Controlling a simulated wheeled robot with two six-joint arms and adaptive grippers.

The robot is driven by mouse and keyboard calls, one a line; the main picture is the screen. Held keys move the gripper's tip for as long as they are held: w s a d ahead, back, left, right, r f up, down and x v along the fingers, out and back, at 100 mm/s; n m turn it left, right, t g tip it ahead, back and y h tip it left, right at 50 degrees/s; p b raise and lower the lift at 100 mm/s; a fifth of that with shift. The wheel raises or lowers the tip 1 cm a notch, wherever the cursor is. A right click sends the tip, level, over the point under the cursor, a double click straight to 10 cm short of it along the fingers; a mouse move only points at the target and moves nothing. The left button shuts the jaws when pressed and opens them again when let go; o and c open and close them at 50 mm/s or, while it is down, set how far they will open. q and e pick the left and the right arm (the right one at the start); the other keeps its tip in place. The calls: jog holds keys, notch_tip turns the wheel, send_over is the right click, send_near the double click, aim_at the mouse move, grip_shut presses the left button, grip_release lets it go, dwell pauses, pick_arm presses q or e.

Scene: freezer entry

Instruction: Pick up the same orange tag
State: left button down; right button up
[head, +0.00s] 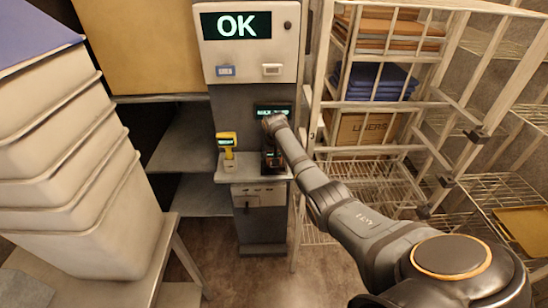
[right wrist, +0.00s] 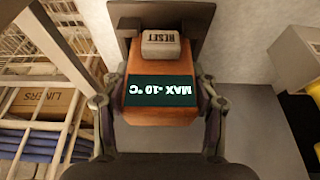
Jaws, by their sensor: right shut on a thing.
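In the right wrist view, the orange tag (right wrist: 160,115) carries a dark label reading "MAX -10 °C", upside down in this view. A grey RESET button (right wrist: 161,45) shows at its far end, in front of a dark bracket. My right gripper (right wrist: 160,103) has one finger on each side of the tag and is shut on it. In the head view, my right gripper (head: 271,144) is at the grey post's small ledge, and the arm and dark parts there mostly hide the tag. My left gripper is not in view.
A panel (head: 237,25) reading "OK" tops the post. A yellow handheld device (head: 227,143) stands on the ledge to the left. White wire racks (head: 375,110) with a LINERS box (head: 365,128) stand close on the right. Stacked white bins (head: 85,190) fill the left.

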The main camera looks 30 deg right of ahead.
notch_tip(320, 180, up, 2)
jog(key=shift+w+r+b, duration=0.1)
jog(key=shift+b, duration=0.65)
jog(key=s+a+r, duration=0.7)
jog(key=s+r, duration=0.3)
jog(key=s, duration=0.2)
jog(key=shift+a+r, duration=0.15)
jog(key=shift+r, duration=0.05)
